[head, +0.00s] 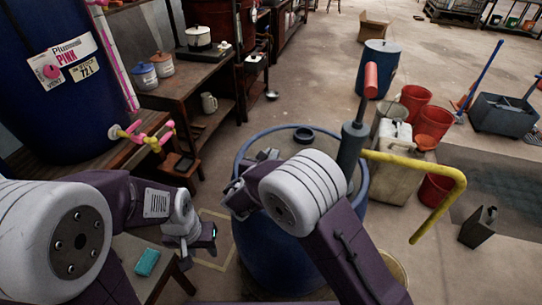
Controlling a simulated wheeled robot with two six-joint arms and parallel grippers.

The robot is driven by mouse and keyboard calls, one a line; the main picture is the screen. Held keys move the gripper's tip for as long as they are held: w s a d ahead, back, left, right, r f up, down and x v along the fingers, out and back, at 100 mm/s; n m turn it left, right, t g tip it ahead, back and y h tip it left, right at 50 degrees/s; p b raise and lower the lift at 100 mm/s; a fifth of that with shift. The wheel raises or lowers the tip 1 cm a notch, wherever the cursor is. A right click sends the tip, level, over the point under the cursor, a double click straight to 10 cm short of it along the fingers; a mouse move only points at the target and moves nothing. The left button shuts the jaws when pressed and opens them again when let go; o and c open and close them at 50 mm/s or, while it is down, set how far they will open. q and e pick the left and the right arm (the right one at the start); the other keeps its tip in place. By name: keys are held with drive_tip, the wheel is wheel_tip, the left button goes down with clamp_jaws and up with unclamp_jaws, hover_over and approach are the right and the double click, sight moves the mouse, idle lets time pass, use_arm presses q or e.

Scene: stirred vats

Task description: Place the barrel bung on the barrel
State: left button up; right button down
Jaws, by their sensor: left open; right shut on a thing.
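The large blue barrel (262,245) stands in the middle with its top rim partly covered by my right arm. A dark, ring-shaped round piece (304,134) shows on the far part of its top; I cannot tell whether it is an opening's collar or a loose part. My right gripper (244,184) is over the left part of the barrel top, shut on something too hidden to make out. I cannot pick out the barrel bung for certain. My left gripper (202,246) is open and empty, left of the barrel above a low table.
A hand pump (352,140) with a red handle and yellow spout (440,185) rises at the barrel's right side. A teal block (147,262) lies on the low table (150,288). A pale canister (393,150) and red buckets (415,100) stand behind right.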

drive_tip(key=c, duration=1.4)
unclamp_jaws()
drive_tip(key=shift+o, duration=0.2)
drive_tip(key=shift+r, duration=0.1)
drive_tip(key=shift+s+a+r+p, duration=0.15)
drive_tip(key=shift+s+r+p, duration=0.1)
drive_tip(key=shift+p, duration=0.1)
drive_tip(key=p+v, duration=0.1)
drive_tip(key=v, duration=1)
drive_tip(key=shift+s+f, duration=0.1)
drive_tip(key=shift+s, duration=0.1)
